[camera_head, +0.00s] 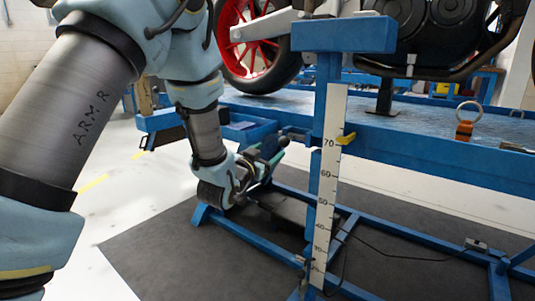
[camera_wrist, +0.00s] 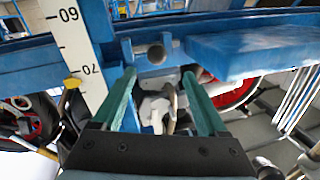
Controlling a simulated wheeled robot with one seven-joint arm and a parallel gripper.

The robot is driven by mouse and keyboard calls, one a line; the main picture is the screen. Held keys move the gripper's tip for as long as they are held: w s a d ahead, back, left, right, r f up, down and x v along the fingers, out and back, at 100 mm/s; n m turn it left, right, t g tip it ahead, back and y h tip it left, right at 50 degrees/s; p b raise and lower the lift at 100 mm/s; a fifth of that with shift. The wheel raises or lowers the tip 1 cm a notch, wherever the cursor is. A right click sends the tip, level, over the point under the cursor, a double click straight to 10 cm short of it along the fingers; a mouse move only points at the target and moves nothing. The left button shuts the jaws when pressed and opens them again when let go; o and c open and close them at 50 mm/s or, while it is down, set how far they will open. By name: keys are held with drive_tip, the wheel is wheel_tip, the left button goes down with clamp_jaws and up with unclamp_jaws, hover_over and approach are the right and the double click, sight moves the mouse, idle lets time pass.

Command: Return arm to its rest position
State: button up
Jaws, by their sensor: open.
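My arm reaches down from the upper left of the head view. My gripper (camera_head: 272,158) is at the side of the blue lift table, just left of the post with the height scale. In the wrist view my gripper (camera_wrist: 165,90) shows two green fingers, spread apart with nothing held between them. Beyond the fingers is a round dark knob or rod end (camera_wrist: 156,54) on the blue frame; I cannot tell whether anything touches it.
The blue post carries a white height scale (camera_head: 326,185) with a yellow pointer (camera_head: 346,139). A motorcycle with a red wheel (camera_head: 262,45) stands on the lift table (camera_head: 430,135). An orange ring-topped item (camera_head: 464,130) sits on it. Dark mat (camera_head: 150,245) lies clear at lower left.

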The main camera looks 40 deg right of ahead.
idle(0.3)
drive_tip(key=w+a+f+n+y, duration=0.2)
drive_tip(key=w+a+y, duration=0.2)
drive_tip(key=a, duration=0.5)
drive_tip(key=w+a+f+n+t+y, duration=0.1)
drive_tip(key=w+a+n+y, duration=0.25)
drive_tip(key=a, duration=0.55)
drive_tip(key=w+a+f+n+y, duration=0.2)
drive_tip(key=w+a+y, duration=0.15)
drive_tip(key=a, duration=0.45)
drive_tip(key=s+a+f+n+g+y, duration=0.1)
drive_tip(key=s+a+n+g+y, duration=0.1)
drive_tip(key=s+a, duration=0.45)
drive_tip(key=s+a+n+g+y, duration=0.1)
drive_tip(key=s+a+n+g, duration=0.15)
drive_tip(key=a, duration=0.75)
drive_tip(key=s+a+f+n+g+y, duration=0.1)
drive_tip(key=s+a+n+g+y, duration=0.15)
drive_tip(key=s+a, duration=0.45)
wheel_tip(320, 180, up, 29)
drive_tip(key=w+a+p, duration=0.1)
drive_tip(key=p, duration=2.8)
drive_tip(key=shift+w+a+m, duration=0.25)
drive_tip(key=shift+w+m, duration=0.05)
drive_tip(key=shift+m, duration=0.05)
